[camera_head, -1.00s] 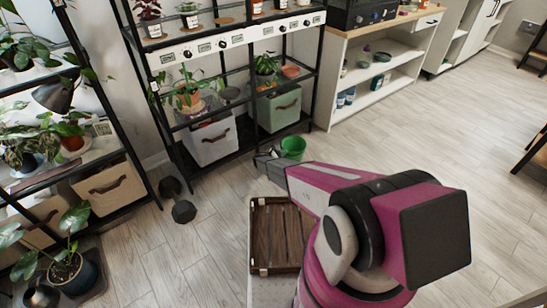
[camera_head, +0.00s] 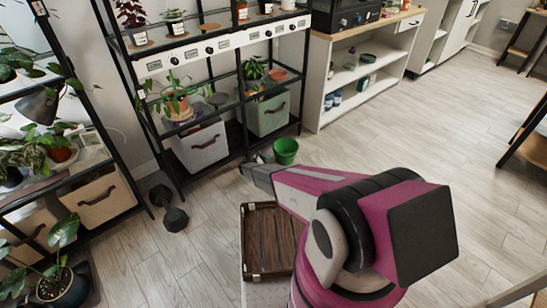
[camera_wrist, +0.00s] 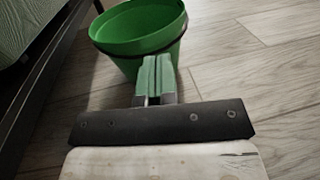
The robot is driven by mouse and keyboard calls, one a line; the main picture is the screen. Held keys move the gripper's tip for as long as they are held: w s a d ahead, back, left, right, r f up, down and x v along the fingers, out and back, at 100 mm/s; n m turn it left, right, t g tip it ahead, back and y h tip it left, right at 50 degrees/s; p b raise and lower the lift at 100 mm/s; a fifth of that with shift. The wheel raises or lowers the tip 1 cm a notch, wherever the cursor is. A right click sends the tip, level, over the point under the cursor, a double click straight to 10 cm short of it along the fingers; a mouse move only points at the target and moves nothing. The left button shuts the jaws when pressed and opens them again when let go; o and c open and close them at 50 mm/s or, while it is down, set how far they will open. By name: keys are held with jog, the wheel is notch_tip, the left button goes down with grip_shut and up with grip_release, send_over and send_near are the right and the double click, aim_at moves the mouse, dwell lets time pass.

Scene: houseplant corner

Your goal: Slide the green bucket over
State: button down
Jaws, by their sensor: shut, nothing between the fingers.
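The green bucket (camera_head: 286,151) stands upright on the floor in front of the black shelf's right end. In the wrist view the green bucket (camera_wrist: 140,30) is at the top, its open rim facing up and its inside empty as far as it shows. My gripper (camera_wrist: 157,68) is shut and empty, its fingertips pointing at the bucket's near wall. The fingertips overlap the lower wall in the picture; I cannot tell whether they touch it. In the head view my gripper (camera_head: 252,165) is low, just left of the bucket.
The black shelf (camera_head: 172,176) holds a white bin (camera_head: 201,146) and a green bin (camera_head: 268,114) on its bottom level. A dumbbell (camera_head: 170,208) lies on the floor to the left. A brown slatted tray (camera_head: 270,240) is nearer me. The floor right of the bucket is clear.

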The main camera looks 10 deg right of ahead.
jog(key=v, duration=0.8)
